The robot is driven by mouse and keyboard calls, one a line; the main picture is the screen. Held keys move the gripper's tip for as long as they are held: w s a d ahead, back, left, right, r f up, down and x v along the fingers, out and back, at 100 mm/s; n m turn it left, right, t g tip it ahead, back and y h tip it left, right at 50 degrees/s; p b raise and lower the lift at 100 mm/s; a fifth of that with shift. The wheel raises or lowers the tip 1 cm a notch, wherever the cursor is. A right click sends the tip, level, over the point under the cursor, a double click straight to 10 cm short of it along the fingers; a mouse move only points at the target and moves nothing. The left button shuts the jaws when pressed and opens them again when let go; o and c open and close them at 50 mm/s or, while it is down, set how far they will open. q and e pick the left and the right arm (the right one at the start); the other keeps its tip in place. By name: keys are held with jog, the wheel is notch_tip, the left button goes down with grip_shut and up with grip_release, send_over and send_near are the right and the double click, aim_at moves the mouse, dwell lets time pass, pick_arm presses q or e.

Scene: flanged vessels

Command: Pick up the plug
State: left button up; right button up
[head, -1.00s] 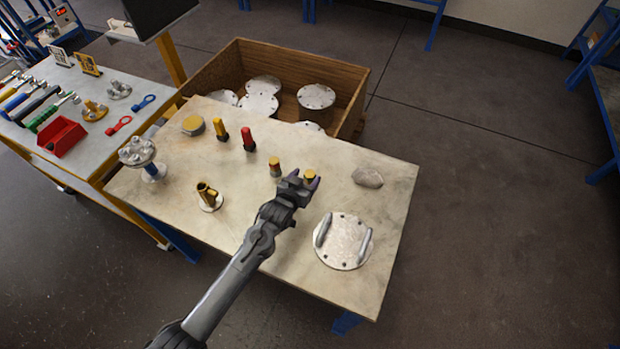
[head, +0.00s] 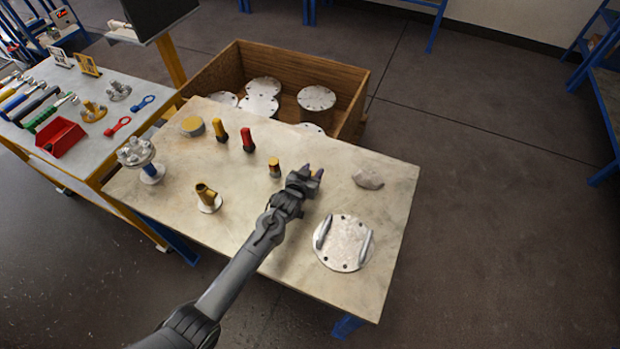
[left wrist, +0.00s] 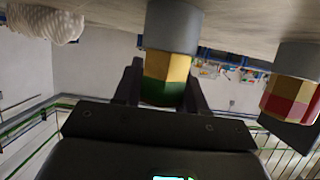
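A short plug with a yellow top (head: 310,171) stands upright on the near table, mostly hidden by my left gripper (head: 313,174). In the left wrist view this plug (left wrist: 168,75) shows a grey base against the table, a yellow band and a green-looking end. My left gripper (left wrist: 162,85) has its fingers apart, one on each side of the plug; whether they touch it cannot be told. A second similar plug (head: 275,167) stands a little to the left, and in the wrist view it is at the right edge (left wrist: 293,90). My right gripper is not in view.
A grey stone-like lump (head: 368,178) lies right of the gripper. A round flange plate with two handles (head: 343,243) lies nearer. A red-topped piece (head: 248,139) and a yellow-topped piece (head: 220,130) stand farther left. A wooden crate (head: 355,102) stands behind.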

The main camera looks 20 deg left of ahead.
pick_arm(q)
jog(key=c, duration=0.6)
jog(key=shift+r, duration=0.45)
notch_tip(320, 180, up, 4)
jog(key=shift+f+p, duration=0.25)
jog(key=shift+p, duration=0.25)
jog(key=s+d+r, duration=0.3)
jog(key=d+r, duration=0.3)
jog(key=d, duration=0.5)
jog(key=shift+s+r+p, duration=0.3)
jog(key=shift+p, duration=0.15)
